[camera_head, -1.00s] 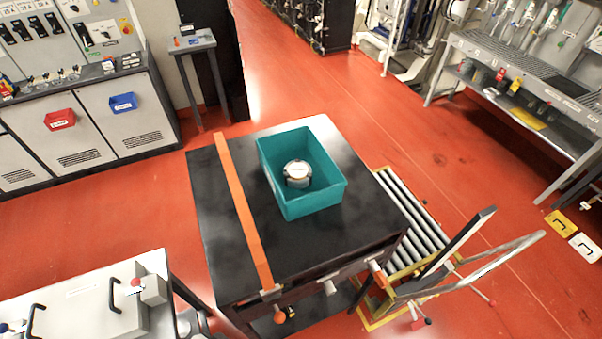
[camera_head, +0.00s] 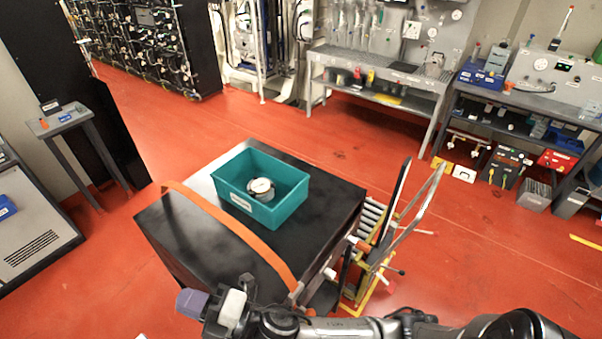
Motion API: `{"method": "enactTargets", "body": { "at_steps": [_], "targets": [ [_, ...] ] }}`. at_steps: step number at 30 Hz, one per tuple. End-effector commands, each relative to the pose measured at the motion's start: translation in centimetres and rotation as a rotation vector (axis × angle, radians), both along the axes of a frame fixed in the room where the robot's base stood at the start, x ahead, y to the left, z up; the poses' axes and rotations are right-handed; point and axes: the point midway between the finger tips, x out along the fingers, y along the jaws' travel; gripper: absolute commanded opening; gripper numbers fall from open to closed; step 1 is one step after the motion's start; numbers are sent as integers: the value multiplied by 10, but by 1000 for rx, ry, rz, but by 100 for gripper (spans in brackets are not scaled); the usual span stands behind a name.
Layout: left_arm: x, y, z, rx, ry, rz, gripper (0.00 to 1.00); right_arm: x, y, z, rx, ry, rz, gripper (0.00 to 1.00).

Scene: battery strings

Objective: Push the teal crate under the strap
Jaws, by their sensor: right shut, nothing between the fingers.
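The teal crate (camera_head: 275,219) sits upright on the black top of a table (camera_head: 325,205), with a round white-topped metal object (camera_head: 261,189) inside it. The orange strap (camera_head: 236,232) crosses the table to the left of the crate and bows up in an arch. The crate stands beside the strap, with a narrow strip of table showing between them. My right gripper (camera_head: 194,302) is at the bottom of the view, in front of the table's near edge and apart from crate and strap. It is shut and empty. My left gripper is not in view.
A yellow-framed roller stand (camera_head: 366,215) with upright bars adjoins the table's right side. A small grey stand (camera_head: 62,120) is at the left. Workbenches (camera_head: 375,97) line the back and right. Open red floor surrounds the table.

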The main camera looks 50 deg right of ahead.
Motion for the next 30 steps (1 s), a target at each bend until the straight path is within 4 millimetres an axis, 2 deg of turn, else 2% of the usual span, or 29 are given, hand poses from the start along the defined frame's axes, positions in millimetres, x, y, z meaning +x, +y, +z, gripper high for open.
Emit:
{"method": "enactTargets", "body": {
  "at_steps": [1, 3, 5, 8, 11, 14, 16, 19, 24, 27, 30],
  "targets": [
    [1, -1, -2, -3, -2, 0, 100, 3, 19, 16, -124, -154, 81, 0],
    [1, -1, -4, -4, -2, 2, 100, -2, 46, 29, -308, -364, 204, 0],
    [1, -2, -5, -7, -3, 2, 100, -8, 66, 31, -475, -533, 311, 0],
    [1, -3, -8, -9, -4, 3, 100, -16, 86, 17, -771, -790, 497, 0],
    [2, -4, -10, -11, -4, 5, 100, -16, 85, -14, -1083, -997, 699, 0],
    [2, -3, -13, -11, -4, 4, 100, -4, 58, -48, -1403, -1134, 918, 0],
    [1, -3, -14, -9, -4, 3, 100, 10, 27, -68, -1616, -1178, 1077, 0],
    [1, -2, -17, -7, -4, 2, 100, 32, -29, -83, -1887, -1167, 1300, 0],
    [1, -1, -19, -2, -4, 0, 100, 61, -123, -78, -2211, -1003, 1627, 0],
    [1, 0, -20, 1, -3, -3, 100, 69, -164, -67, -2318, -883, 1766, 0],
    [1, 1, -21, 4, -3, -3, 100, 72, -191, -56, -2377, -784, 1861, 0]
  ]
}}
